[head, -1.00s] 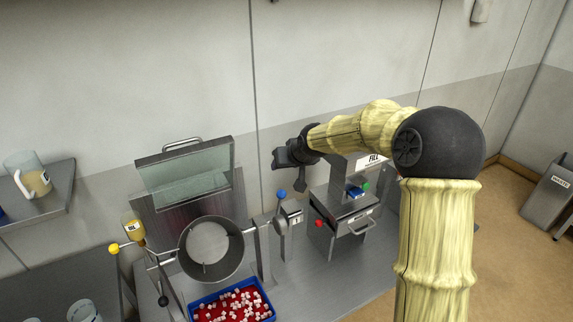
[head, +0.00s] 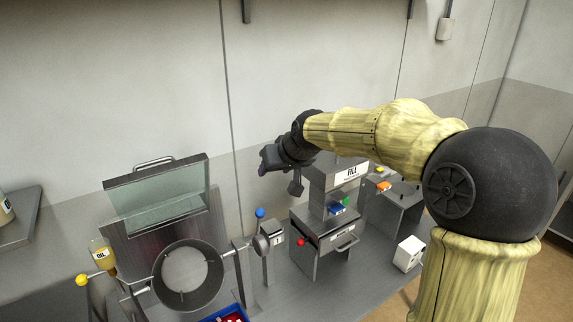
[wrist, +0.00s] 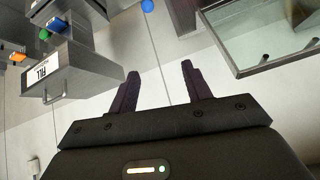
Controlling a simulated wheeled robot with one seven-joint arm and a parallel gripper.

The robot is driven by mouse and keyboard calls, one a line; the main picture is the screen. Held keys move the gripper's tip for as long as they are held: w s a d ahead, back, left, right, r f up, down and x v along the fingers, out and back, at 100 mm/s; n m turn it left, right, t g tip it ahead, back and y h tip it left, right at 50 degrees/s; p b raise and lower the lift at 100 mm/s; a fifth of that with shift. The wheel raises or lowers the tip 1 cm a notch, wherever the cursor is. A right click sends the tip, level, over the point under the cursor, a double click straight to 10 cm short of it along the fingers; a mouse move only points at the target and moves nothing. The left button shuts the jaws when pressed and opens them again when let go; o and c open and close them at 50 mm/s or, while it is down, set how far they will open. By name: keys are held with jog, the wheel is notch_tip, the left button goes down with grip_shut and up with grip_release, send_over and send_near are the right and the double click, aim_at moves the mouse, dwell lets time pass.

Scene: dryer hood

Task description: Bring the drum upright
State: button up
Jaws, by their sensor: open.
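The drum (head: 216,274) is a grey round pan on a horizontal axle at the lower left of the head view. Its open mouth faces up and toward the camera, so it is tilted. A crank with a blue knob (head: 260,213) and a grey hub stands at the right end of the axle. The blue knob also shows at the top edge of the wrist view (wrist: 147,6). My gripper (wrist: 158,78) is open and empty, with two dark fingers apart. In the head view it is above and right of the drum, near the wall, touching nothing.
A raised hood with a glass pane (head: 158,197) stands behind the drum. A FILL station (head: 335,185) with a red knob (head: 300,243) stands right of the crank. A blue tray (head: 236,307) lies below the drum. An oil bottle (head: 101,256) and yellow knob (head: 82,280) are left.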

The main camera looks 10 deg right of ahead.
jog(key=b+v, duration=0.2)
jog(key=v, duration=0.5)
jog(key=shift+s, duration=0.1)
